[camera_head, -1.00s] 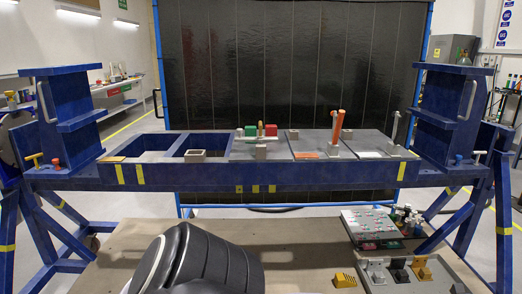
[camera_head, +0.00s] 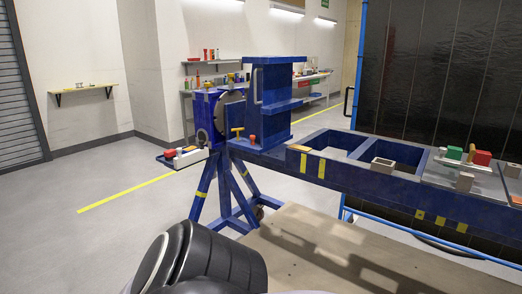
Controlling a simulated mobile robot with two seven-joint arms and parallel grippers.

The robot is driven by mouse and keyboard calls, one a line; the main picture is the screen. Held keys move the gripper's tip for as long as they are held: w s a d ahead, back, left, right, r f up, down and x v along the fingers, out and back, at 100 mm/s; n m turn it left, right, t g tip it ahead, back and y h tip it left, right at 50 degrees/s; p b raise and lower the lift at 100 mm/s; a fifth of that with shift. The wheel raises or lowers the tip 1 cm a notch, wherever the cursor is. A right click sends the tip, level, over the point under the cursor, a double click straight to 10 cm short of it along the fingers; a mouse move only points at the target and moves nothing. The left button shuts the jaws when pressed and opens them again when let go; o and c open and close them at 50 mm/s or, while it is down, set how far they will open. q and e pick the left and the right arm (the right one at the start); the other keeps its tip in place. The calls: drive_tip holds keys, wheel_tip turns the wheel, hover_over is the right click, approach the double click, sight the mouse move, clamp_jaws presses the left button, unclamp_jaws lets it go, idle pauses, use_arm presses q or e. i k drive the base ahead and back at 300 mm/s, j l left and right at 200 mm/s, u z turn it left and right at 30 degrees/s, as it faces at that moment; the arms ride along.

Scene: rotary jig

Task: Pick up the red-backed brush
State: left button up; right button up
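No brush shows clearly enough for me to name it with certainty. A red block-like piece (camera_head: 481,157) sits on the rotary jig's top at the right, near a green piece (camera_head: 454,153), with a small tan piece between them. Another small red item (camera_head: 170,153) lies on a low ledge left of the jig, beside a whitish block (camera_head: 189,157). Either red thing could be the brush's back; bristles are too small to tell. Neither of my grippers is in view.
The blue jig frame (camera_head: 330,177) runs across the right half, with a tall blue end post (camera_head: 271,100). A wooden platform (camera_head: 310,245) lies below. The floor at left is clear. A workbench stands behind.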

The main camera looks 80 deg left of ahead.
sight(169, 154)
drive_tip(key=u, duration=3.25)
